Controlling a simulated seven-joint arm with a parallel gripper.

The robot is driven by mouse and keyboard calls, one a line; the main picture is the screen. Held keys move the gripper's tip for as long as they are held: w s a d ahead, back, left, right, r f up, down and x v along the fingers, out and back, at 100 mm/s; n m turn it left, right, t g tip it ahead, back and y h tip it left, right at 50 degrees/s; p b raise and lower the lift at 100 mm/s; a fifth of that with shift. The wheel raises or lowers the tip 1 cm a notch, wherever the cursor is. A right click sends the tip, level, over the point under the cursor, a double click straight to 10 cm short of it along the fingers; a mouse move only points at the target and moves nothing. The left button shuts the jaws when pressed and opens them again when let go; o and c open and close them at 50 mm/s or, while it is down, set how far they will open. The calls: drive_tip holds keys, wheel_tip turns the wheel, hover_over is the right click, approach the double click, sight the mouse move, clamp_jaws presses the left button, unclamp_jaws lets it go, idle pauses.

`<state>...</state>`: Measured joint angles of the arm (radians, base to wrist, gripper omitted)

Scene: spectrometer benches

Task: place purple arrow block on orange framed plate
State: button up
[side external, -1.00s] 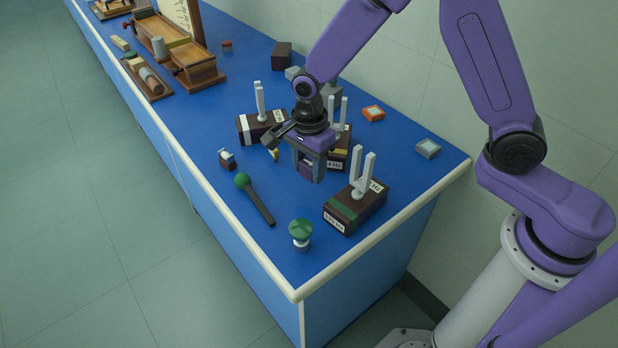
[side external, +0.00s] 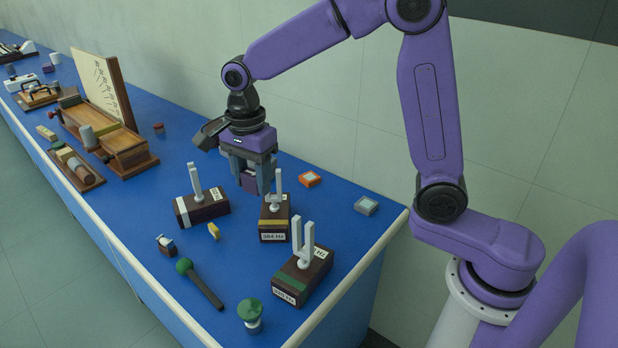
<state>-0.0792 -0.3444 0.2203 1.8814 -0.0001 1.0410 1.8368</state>
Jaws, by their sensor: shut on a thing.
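My gripper (side external: 250,186) is shut on the purple arrow block (side external: 249,181), which shows only partly between the fingers. The fingers point down behind the tuning forks at the rear of the blue bench. The arrow shape cannot be made out. The orange framed plate (side external: 309,179) lies flat on the bench to the right of my gripper, with a pale centre and nothing on it. I cannot tell exactly how high the block is above the bench.
Tuning forks stand on dark boxes: white-banded (side external: 202,206), yellow-banded (side external: 274,221) and green-banded (side external: 302,276). A grey framed plate (side external: 366,205) lies further right. A green-headed mallet (side external: 203,284) and green-topped knob (side external: 250,313) are in front. Bench between the two plates is clear.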

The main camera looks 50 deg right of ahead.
drive_tip(key=s+d+m, duration=0.2)
drive_tip(key=d, duration=2.5)
hover_over(310, 176)
wheel_tip(310, 176, down, 15)
drive_tip(key=shift+r, duration=0.1)
drive_tip(key=shift+f, duration=1.65)
drive_tip(key=shift+f, duration=0.15)
drive_tip(key=o, duration=1)
drive_tip(key=shift+o, duration=0.2)
